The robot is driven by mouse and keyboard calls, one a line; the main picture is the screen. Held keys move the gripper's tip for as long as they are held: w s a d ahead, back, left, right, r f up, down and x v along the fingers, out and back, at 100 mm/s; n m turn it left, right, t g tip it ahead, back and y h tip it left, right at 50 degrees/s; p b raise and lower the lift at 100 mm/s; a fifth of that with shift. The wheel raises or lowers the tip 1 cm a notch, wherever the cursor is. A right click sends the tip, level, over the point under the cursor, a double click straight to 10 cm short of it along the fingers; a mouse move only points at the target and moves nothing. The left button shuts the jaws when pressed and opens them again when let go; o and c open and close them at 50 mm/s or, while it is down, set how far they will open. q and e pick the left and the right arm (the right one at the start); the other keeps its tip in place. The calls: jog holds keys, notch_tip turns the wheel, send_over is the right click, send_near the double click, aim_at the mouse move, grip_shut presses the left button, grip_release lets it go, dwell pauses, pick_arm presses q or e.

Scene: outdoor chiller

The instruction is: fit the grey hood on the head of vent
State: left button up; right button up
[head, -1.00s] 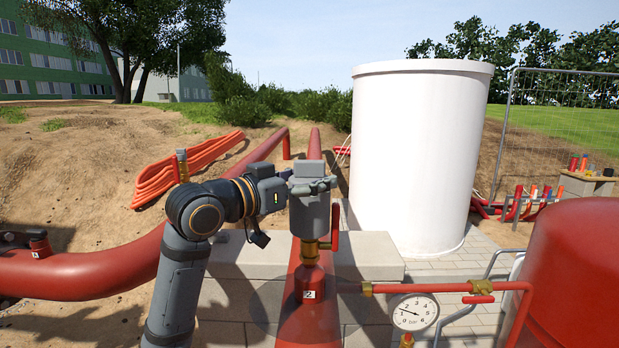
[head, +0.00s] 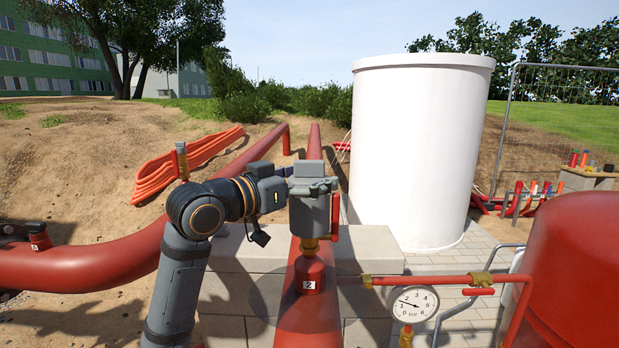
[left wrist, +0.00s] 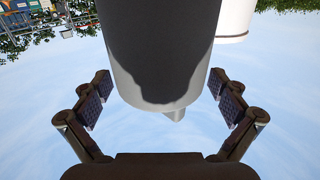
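The grey hood (head: 312,212) is a smooth upright cylinder in the middle of the head view. It stands over the brass neck of the vent (head: 309,246), on the red pipe stub labelled 2. How far the vent's head is inside the hood is hidden. My left gripper (head: 311,184) comes in from the left at the hood's upper part. My right gripper is not in view.
A red lever (head: 335,218) stands close to the hood's right side. A pressure gauge (head: 415,303) and a thin red pipe (head: 430,280) are at the lower right, near a red tank (head: 575,270). A large white tank (head: 420,150) stands behind.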

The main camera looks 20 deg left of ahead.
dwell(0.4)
pick_arm(q)
jog(key=shift+s+a+f+b, duration=0.2)
jog(key=shift+s+b, duration=0.1)
jog(key=shift+b, duration=0.1)
jog(key=b+v, duration=0.5)
jog(key=v, duration=0.1)
jog(key=shift+s+b, duration=0.1)
jog(key=shift+b, duration=0.2)
jog(key=shift+s+r, duration=0.1)
jog(key=shift+r, duration=0.1)
notch_tip(320, 180, up, 10)
send_over(293, 183)
jog(key=v, duration=0.3)
